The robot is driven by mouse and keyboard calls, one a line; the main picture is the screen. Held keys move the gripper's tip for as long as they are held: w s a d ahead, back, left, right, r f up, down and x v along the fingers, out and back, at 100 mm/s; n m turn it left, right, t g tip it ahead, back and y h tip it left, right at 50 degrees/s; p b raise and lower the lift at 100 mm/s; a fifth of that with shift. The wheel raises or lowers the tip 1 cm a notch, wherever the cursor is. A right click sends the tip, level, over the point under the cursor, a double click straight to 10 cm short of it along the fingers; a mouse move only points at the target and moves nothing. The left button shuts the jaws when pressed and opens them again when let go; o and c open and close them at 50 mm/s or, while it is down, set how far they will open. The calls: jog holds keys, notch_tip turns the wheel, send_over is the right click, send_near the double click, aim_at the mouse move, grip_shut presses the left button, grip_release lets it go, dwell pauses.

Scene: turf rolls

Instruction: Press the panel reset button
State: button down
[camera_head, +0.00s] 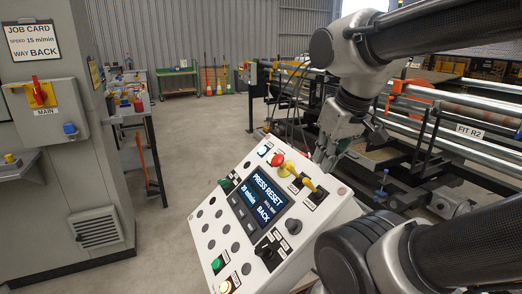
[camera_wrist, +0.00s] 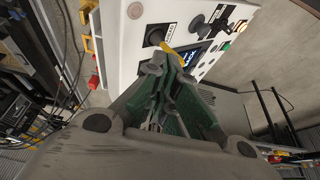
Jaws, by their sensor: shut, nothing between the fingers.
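The white control panel (camera_head: 215,215) tilts up in front of me. Its screen (camera_head: 259,200) reads "PRESS RESET". A green button (camera_head: 217,264) and a lit pale button (camera_head: 227,287) are at the lower left. I cannot read which button is reset. My gripper (camera_head: 325,160) is shut and empty, above the panel's upper right edge. In the wrist view its fingertips (camera_wrist: 167,65) appear close to a yellow lever (camera_wrist: 167,43); contact cannot be told.
A grey cabinet (camera_head: 55,190) with a red-yellow main switch (camera_head: 40,92) stands at the left. Rollers and machine frames (camera_head: 450,120) fill the right. A green cart (camera_head: 178,82) stands at the back. The floor between is clear.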

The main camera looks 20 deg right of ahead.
jog(key=shift+w, duration=0.1)
jog(key=n+t+h, duration=0.1)
jog(key=n, duration=1)
send_near(262, 150)
jog(key=s+r, duration=0.1)
jog(key=s, duration=0.2)
jog(key=s+r, duration=0.1)
jog(key=s, duration=0.1)
jog(key=s+a+r, duration=0.1)
jog(key=s+r, duration=0.1)
jog(key=s, duration=0.1)
jog(key=shift+s, duration=0.35)
jog(key=w+a+f+n, duration=0.1)
jog(key=w+a+n, duration=0.2)
jog(key=w, duration=0.3)
jog(key=w+a+f+n+t, duration=0.1)
jog(key=w+a+f+n, duration=0.1)
jog(key=w+a+n, duration=0.2)
jog(key=w+n, duration=0.1)
jog(key=w, duration=0.2)
jog(key=shift+a+n, duration=0.25)
jog(key=shift+n, duration=0.15)
jog(key=shift+f, duration=0.1)
jog(key=shift+d+f, duration=1.45)
jog(key=shift+f, duration=0.2)
jog(key=shift+d+f, duration=1.45)
jog(key=shift+f, duration=0.25)
jog(key=shift+d+f, duration=0.25)
jog(key=shift+f, duration=0.05)
